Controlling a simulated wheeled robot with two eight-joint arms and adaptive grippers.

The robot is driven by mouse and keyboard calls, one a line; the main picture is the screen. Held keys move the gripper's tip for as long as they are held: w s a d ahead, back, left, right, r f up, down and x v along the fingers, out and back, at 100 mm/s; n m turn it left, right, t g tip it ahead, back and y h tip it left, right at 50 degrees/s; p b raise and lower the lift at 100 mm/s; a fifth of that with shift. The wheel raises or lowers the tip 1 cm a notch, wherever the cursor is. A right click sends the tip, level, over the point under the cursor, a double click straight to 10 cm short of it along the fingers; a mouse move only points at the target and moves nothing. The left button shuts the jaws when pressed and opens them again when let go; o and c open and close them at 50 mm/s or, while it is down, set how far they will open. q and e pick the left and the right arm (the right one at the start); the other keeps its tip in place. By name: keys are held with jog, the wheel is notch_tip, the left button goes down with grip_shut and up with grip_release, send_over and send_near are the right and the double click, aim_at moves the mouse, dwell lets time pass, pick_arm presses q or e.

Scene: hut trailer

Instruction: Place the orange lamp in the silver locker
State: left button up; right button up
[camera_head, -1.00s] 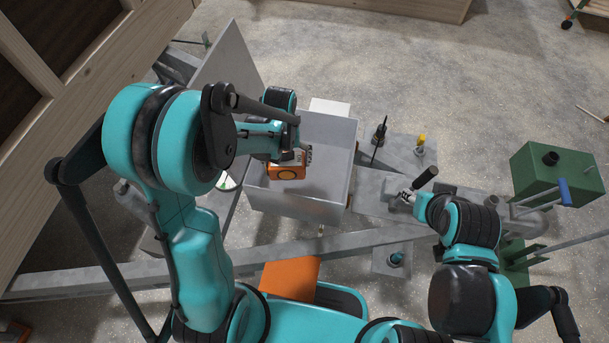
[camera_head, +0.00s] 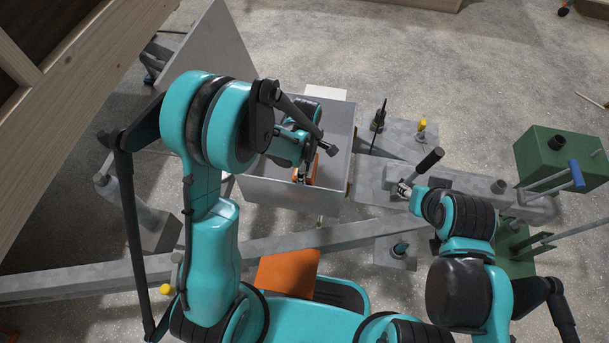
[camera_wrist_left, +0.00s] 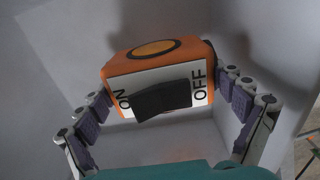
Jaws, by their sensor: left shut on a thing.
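The silver locker (camera_head: 342,118) is an open grey box left of centre in the head view, its lid raised at the left. The orange lamp (camera_head: 314,170) is within the locker's opening, mostly hidden by my left gripper (camera_head: 303,172) in that view. In the left wrist view the lamp (camera_wrist_left: 195,56) shows an orange body and a white ON/OFF label with a black switch. My left gripper (camera_wrist_left: 165,100) is shut on it, fingers at both sides. Pale walls surround it. Whether the lamp touches the floor is unclear. My right gripper (camera_head: 404,190) is beside a black-handled lever; its fingers are unclear.
The black-handled lever (camera_head: 430,160) stands right of the locker. A green box (camera_head: 555,157) with a blue-handled rod is farther right. The raised grey lid (camera_head: 215,55) stands at the locker's left. A long metal beam (camera_head: 260,247) runs in front of the locker.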

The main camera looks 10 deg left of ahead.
pick_arm(q)
notch_tip(320, 180, down, 6)
jog(key=shift+r+b, duration=0.2)
jog(key=shift+b, duration=0.9)
jog(key=shift+r, duration=0.1)
jog(key=o, duration=1)
